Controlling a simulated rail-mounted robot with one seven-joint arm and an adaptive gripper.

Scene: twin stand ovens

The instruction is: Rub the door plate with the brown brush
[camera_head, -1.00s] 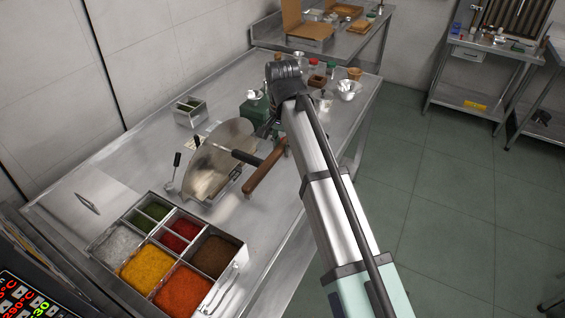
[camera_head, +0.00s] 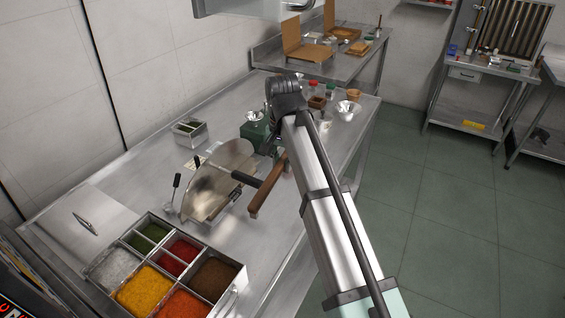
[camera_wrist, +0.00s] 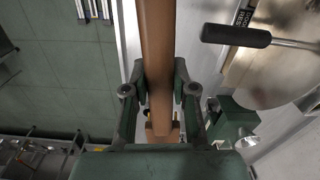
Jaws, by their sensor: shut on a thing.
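The brown brush shows in the head view as a long brown bar (camera_head: 267,187) above the steel table, near a round steel peel. In the wrist view its brown length (camera_wrist: 157,50) runs between my fingers. My gripper (camera_wrist: 160,95) is shut on it, with a dark green finger on each side. In the head view my arm hides most of the gripper. I cannot make out bristles. I cannot identify the door plate in either view.
The round steel peel (camera_head: 225,170) with a dark handle lies close to the brush. A spice tray (camera_head: 120,272) stands in front, and a green device (camera_head: 256,133) stands behind. Jars and bowls fill the table's far end. The green floor (camera_head: 430,200) at right is open.

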